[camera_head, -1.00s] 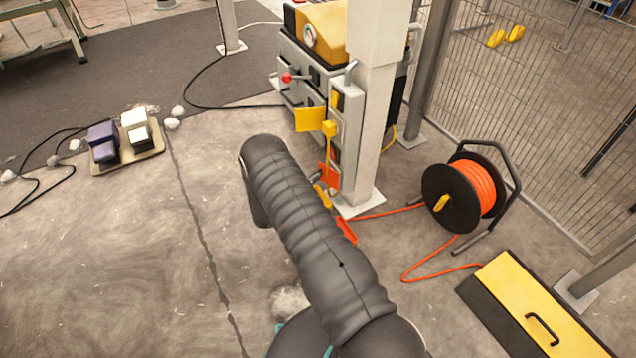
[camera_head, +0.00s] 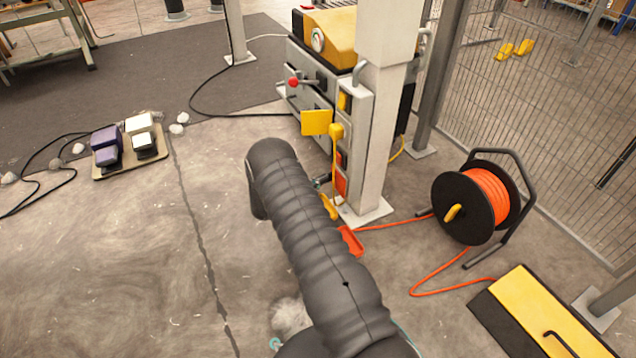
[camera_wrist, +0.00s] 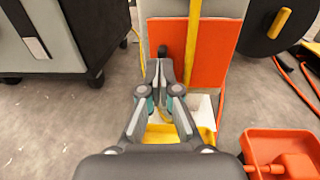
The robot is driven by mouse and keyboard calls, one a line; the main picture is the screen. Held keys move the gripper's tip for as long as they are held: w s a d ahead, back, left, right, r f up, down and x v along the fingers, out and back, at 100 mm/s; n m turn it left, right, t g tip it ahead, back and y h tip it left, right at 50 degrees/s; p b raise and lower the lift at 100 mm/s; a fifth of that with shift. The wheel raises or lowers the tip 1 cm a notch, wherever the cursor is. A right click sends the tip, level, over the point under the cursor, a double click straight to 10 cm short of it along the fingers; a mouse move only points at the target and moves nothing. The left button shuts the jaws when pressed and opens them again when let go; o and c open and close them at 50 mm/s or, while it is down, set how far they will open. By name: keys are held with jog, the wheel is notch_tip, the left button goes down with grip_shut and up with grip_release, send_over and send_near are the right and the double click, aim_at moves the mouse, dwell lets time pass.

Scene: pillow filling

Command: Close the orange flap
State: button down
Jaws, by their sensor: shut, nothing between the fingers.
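In the wrist view the flap (camera_wrist: 207,78) is a flat orange panel, partly crossed by a yellow strip. It looks close to upright; I cannot tell whether it sits flush. My gripper (camera_wrist: 165,70) is shut and empty, with its fingertips in front of the flap's left part by a dark knob. I cannot tell whether they touch it. In the head view my arm hides most of the gripper (camera_head: 321,181).
An orange tray-like thing (camera_wrist: 285,148) lies on the floor at lower right. An orange cable reel (camera_head: 475,200) stands right of the post (camera_head: 380,150). A yellow flap (camera_head: 316,122) sticks out higher on the machine.

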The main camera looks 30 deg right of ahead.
jog(key=a, duration=1.4)
jog(key=s+f+m+g+y, duration=0.2)
jog(key=s+f, duration=0.4)
jog(key=s+r+m+g+y, duration=0.3)
jog(key=s+m, duration=0.1)
jog(key=s, duration=0.2)
jog(key=s+a+r+m+t+y+p, duration=0.2)
jog(key=s+r, duration=0.7)
jog(key=r, duration=0.7)
jog(key=s+a+r+m+t+y+p, duration=0.3)
jog(key=s+r+m+y, duration=0.3)
jog(key=r, duration=1.1)
jog(key=s+a+r+m+t+y+p, duration=0.3)
jog(key=s+r, duration=0.9)
jog(key=r, duration=0.5)
jog(key=shift+a+r+m+y+p, duration=0.25)
jog(key=shift+m+y+p, duration=0.55)
jog(key=shift+m, duration=0.4)
jog(key=shift+d, duration=0.1)
